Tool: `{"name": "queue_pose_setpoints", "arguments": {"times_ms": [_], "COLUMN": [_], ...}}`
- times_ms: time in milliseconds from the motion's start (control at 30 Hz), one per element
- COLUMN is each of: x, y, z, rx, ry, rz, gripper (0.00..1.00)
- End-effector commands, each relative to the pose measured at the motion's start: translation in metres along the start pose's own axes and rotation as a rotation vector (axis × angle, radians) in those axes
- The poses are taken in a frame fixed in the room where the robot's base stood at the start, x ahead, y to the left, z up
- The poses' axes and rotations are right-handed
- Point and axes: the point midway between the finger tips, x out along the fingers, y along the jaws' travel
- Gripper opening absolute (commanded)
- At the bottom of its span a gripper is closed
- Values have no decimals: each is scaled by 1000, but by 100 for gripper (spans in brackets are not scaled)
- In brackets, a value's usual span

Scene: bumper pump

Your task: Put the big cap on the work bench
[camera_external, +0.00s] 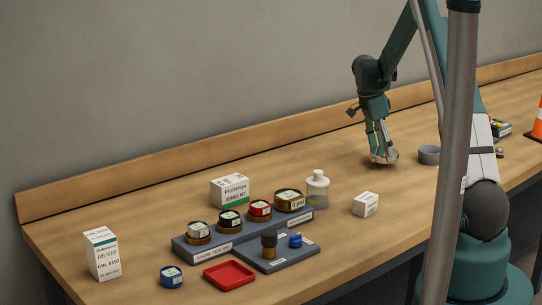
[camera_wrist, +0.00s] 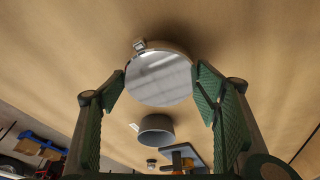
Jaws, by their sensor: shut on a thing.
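My gripper (camera_external: 383,152) is low over the bare back right part of the wooden work bench (camera_external: 130,212). In the wrist view its two green-padded fingers stand either side of a round, shiny silver disc with a small tab at its rim, which I take for the big cap (camera_wrist: 158,79). My gripper (camera_wrist: 162,88) is shut on it. The cap's face points toward the wrist camera, with bench surface close behind it. In the external view the cap is mostly hidden by the fingers. I cannot tell whether it touches the bench.
A grey round cup (camera_external: 429,154) stands just right of my gripper. A small white box (camera_external: 365,204) lies nearer the front. Bench around my gripper's left is clear.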

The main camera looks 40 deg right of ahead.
Motion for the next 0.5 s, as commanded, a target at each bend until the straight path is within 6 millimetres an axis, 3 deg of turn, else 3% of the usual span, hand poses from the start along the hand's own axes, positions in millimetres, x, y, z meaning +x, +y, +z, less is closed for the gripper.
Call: {"name": "queue_pose_setpoints", "arguments": {"times_ms": [200,500], "x": [17,20], "y": [0,0], "z": [5,5], "rx": [0,0], "ry": [0,0], "rz": [0,0], "gripper": [32,32]}}
